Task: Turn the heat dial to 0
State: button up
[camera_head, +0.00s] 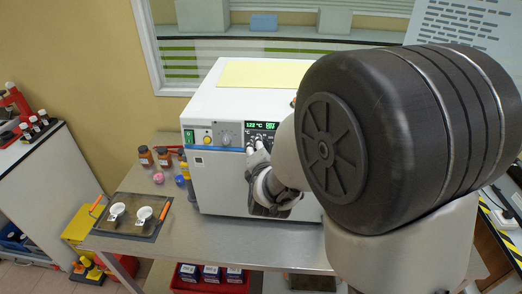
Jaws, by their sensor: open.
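The white box-shaped heater (215,182) stands on the metal table. Its upper front panel carries a green switch (189,136), a yellow button (207,139), a round grey dial (225,140) and a lit display (262,126) that seems to read 122 °C. I cannot read the dial's marks or tell for sure that it is the heat dial. My gripper (257,149) is open in front of the panel, just below the display and right of the grey dial. My arm hides the right part of the front. I cannot tell whether the fingers touch anything.
Brown bottles (146,156), pink and blue small items and a dark tray (132,228) with two white dishes are left of the heater. A red crate (210,283) with boxes sits below the table. A white side bench (40,175) is at far left.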

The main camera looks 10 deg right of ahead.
jog(key=v, duration=0.4)
jog(key=shift+s+r, duration=0.15)
jog(key=shift+s, duration=0.15)
jog(key=s+f+m+g+y+b, duration=0.2)
jog(key=s+m+g+b, duration=0.4)
jog(key=s+m, duration=1.6)
jog(key=s+f+g, duration=0.1)
jog(key=s+g, duration=0.2)
jog(key=s, duration=0.4)
jog(key=shift+s+d+f, duration=0.15)
jog(key=shift+s+d, duration=0.05)
jog(key=shift+d, duration=0.2)
